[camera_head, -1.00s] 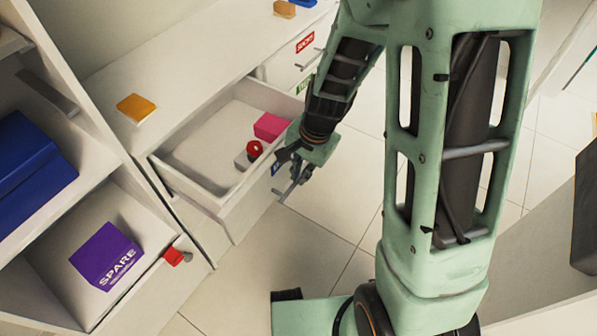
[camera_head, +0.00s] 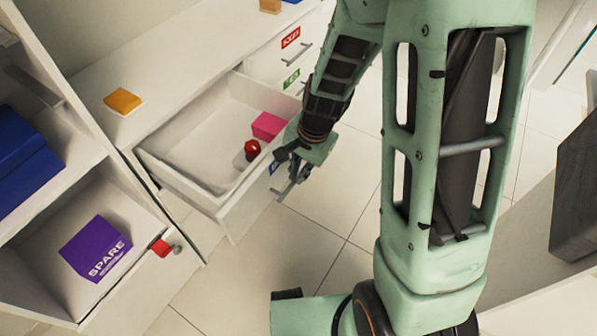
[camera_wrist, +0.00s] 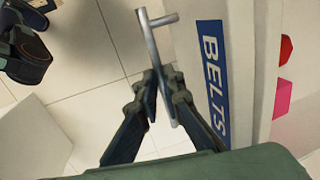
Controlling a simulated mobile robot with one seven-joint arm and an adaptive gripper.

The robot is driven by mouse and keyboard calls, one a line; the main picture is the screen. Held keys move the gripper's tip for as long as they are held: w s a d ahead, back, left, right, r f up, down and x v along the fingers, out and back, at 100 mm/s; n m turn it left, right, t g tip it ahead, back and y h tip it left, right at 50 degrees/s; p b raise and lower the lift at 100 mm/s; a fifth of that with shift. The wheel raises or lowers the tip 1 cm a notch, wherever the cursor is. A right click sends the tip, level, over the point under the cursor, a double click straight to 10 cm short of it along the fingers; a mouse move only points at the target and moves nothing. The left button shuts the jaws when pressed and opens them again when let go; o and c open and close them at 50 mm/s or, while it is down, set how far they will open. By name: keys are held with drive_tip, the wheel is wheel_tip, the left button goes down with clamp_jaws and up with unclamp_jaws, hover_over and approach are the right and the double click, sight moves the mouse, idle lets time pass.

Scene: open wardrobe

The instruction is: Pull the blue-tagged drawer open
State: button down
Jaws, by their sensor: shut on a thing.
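The blue-tagged drawer (camera_head: 177,178) stands pulled out of the white dresser, its inside showing. Its blue tag (camera_wrist: 212,80) reads BELTS in the wrist view; in the head view only a bit of the tag shows beside my gripper. My gripper (camera_head: 284,190) is at the drawer's front. In the wrist view my gripper (camera_wrist: 162,90) has its fingers shut on the drawer's metal bar handle (camera_wrist: 155,45). Inside the drawer are a pink box (camera_head: 267,126) and a red-topped item (camera_head: 252,147).
Drawers with a red tag (camera_head: 291,37) and a green tag (camera_head: 291,79) are closed farther along. An orange block (camera_head: 123,101) lies on the dresser top. At left, an open compartment holds a purple SPARE box (camera_head: 97,249). Clear tiled floor (camera_head: 345,185) lies before the drawer.

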drive_tip(key=c, duration=2)
unclamp_jaws()
drive_tip(key=shift+c, duration=0.2)
drive_tip(key=shift+r, duration=0.1)
wheel_tip(320, 180, up, 12)
drive_tip(key=s+d, duration=0.1)
drive_tip(key=shift+s+d+f, duration=0.2)
drive_tip(key=shift+s+d, duration=0.05)
drive_tip(key=shift+d, duration=0.15)
